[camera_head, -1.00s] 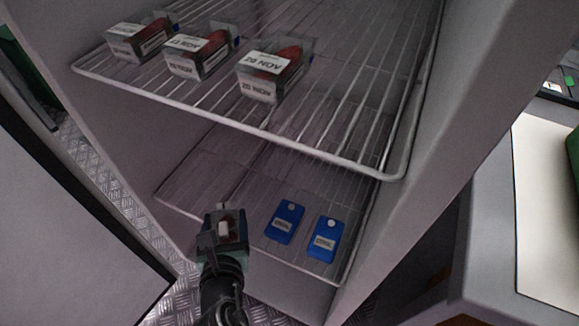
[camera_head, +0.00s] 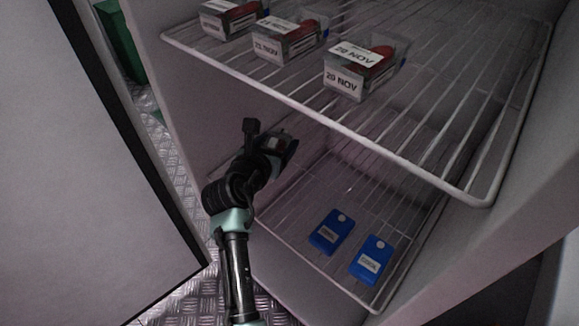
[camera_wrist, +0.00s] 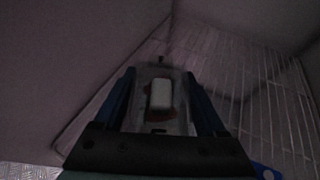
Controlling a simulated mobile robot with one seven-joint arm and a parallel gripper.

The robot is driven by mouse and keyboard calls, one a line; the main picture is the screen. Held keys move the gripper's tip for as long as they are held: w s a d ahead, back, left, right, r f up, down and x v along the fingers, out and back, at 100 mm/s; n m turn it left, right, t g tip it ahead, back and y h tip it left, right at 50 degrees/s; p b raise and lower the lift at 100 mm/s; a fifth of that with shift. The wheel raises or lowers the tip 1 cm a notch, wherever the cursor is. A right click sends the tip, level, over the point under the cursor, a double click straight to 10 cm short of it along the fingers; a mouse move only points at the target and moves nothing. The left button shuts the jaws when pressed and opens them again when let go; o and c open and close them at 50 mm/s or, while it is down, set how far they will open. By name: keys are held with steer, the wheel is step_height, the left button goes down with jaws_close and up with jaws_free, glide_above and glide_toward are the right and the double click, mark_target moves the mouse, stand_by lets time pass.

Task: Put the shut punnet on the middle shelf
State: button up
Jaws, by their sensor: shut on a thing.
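My gripper (camera_head: 281,147) is inside the cabinet opening, beneath the upper wire shelf (camera_head: 330,125) and over the left end of the lower wire shelf (camera_head: 303,256). It is shut on a clear punnet (camera_wrist: 160,96) with a white label and dark red contents. The punnet sits between the blue fingers in the wrist view and appears clear of both shelves. In the head view my gripper hides most of it. Only two shelves show, so I cannot tell which is the middle one.
Three labelled punnets stand on the upper shelf: a left one (camera_head: 228,22), a centre one (camera_head: 284,42) and a right one (camera_head: 352,75). Two blue tags, left (camera_head: 331,231) and right (camera_head: 371,260), lie on the lower shelf. A pale door panel (camera_head: 95,170) stands at left.

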step_height(320, 180, down, 8)
steer(key=b, duration=0.4)
steer(key=shift+r, duration=0.3)
steer(key=o, duration=1.6)
steer(key=shift+c, duration=0.2)
steer(key=shift+s+a+r+p, duration=0.15)
steer(key=shift+s+r+p, duration=0.1)
steer(key=shift+p, duration=0.05)
steer(key=p+v, duration=0.5)
steer(key=v, duration=0.5)
steer(key=shift+s+a+p, duration=0.15)
steer(key=shift+s+p, duration=0.1)
steer(key=shift+p, duration=0.1)
steer(key=shift+s+a+r, duration=0.15)
steer(key=shift+s, duration=0.25)
